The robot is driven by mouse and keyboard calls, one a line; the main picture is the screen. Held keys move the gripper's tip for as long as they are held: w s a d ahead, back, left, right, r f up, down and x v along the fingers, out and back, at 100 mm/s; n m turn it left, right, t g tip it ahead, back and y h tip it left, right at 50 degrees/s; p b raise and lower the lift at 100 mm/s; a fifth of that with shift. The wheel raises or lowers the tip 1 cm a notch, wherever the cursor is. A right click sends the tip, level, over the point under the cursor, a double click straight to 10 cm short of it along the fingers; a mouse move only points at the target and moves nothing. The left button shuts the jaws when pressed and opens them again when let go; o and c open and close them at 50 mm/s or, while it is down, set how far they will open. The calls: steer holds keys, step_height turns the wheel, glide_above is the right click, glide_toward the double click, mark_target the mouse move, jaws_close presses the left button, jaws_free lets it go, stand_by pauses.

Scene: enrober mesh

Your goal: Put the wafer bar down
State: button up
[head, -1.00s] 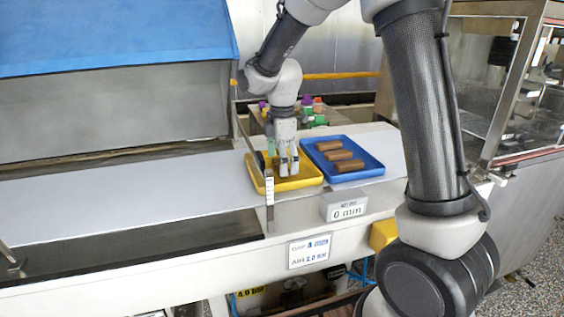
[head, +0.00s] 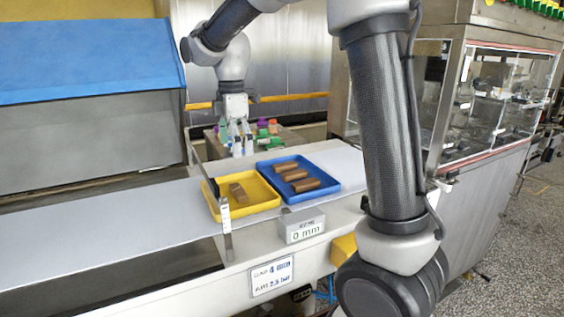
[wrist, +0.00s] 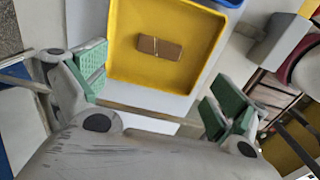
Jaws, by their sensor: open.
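A brown wafer bar (head: 238,192) lies in the yellow tray (head: 262,206) on the white belt. In the wrist view the bar (wrist: 172,49) lies flat on the yellow tray floor (wrist: 135,75), with a pale line across its middle. My gripper (head: 241,148) is raised above and behind the trays in the head view. In the wrist view its green-padded fingers (wrist: 160,92) are wide apart with nothing between them. The bar is apart from the fingers.
A blue tray (head: 330,193) with three brown bars (head: 295,175) stands right of the yellow one. A grey block marked 0 mm (head: 303,226) and an upright scale post (head: 226,215) stand in front. Coloured bottles (head: 268,127) stand behind the belt.

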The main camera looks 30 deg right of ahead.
steer(key=s+d+m+t, duration=0.1)
steer(key=s+d+m, duration=0.4)
steer(key=s, duration=0.3)
steer(key=s+d+m+t, duration=0.2)
steer(key=s+d+m, duration=0.2)
steer(key=s+m, duration=0.3)
steer(key=s+d+m+t, duration=0.1)
steer(key=s+d+m, duration=0.4)
steer(key=s, duration=0.6)
steer(key=shift+s+d+r+m, duration=0.25)
steer(key=shift+d+r+m, duration=0.05)
steer(key=shift+r+m, duration=0.2)
